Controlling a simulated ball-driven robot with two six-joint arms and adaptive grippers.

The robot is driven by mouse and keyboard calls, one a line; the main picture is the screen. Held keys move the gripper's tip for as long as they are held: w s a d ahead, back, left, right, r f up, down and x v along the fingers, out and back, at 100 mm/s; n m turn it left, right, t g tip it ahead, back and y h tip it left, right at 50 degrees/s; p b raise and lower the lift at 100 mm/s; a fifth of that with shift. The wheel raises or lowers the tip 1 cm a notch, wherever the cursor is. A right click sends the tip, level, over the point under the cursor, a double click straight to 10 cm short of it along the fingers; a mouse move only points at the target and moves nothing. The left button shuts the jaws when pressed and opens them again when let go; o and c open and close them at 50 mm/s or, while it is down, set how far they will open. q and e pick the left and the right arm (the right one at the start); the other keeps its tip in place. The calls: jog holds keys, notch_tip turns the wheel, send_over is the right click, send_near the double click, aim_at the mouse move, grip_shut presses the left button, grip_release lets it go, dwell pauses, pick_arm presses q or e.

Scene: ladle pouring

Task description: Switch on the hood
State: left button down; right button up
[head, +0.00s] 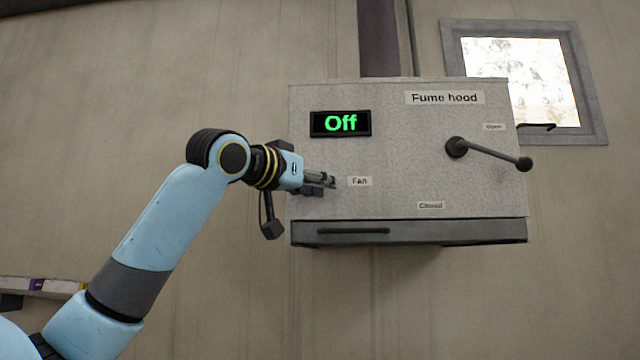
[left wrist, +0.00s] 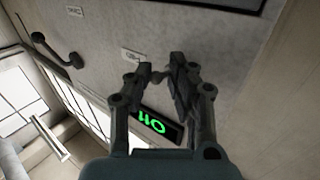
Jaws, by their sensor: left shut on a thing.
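The fume hood (head: 400,195) is a grey speckled box on the wall. Its display (head: 341,123) reads "Off" in green; the display also shows upside down in the left wrist view (left wrist: 158,127). My left gripper (head: 333,182) is at the hood's front, just left of the "Fan" label (head: 360,181). In the left wrist view, its fingers (left wrist: 160,72) are around a small dark fan knob (left wrist: 158,76) and shut on it. The fingers hide most of the knob in the head view. My right gripper is in neither view.
A dark lever (head: 490,152) sticks out from the hood's right side, between the "Open" (head: 494,127) and "Closed" (head: 431,205) labels. A dark duct (head: 379,40) rises above the hood. A window (head: 525,75) is at the upper right.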

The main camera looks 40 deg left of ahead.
pick_arm(q)
jog(key=shift+d+r, duration=0.1)
jog(key=r+n+g, duration=0.1)
jog(key=g, duration=0.2)
jog(key=shift+r+n, duration=0.15)
jog(key=shift+n, duration=0.25)
jog(key=shift+r+n+g+h, duration=0.25)
jog(key=shift+r+n+g, duration=0.15)
jog(key=shift+g, duration=0.4)
jog(key=shift+r+n+g+h, duration=0.3)
jog(key=shift+n+g, duration=0.1)
jog(key=shift+g, duration=0.4)
jog(key=c, duration=1.4)
grip_release()
jog(key=shift+c, duration=0.2)
jog(key=shift+o, duration=0.6)
jog(key=shift+w+d, duration=0.1)
jog(key=shift+d, duration=0.15)
jog(key=shift+a, duration=0.2)
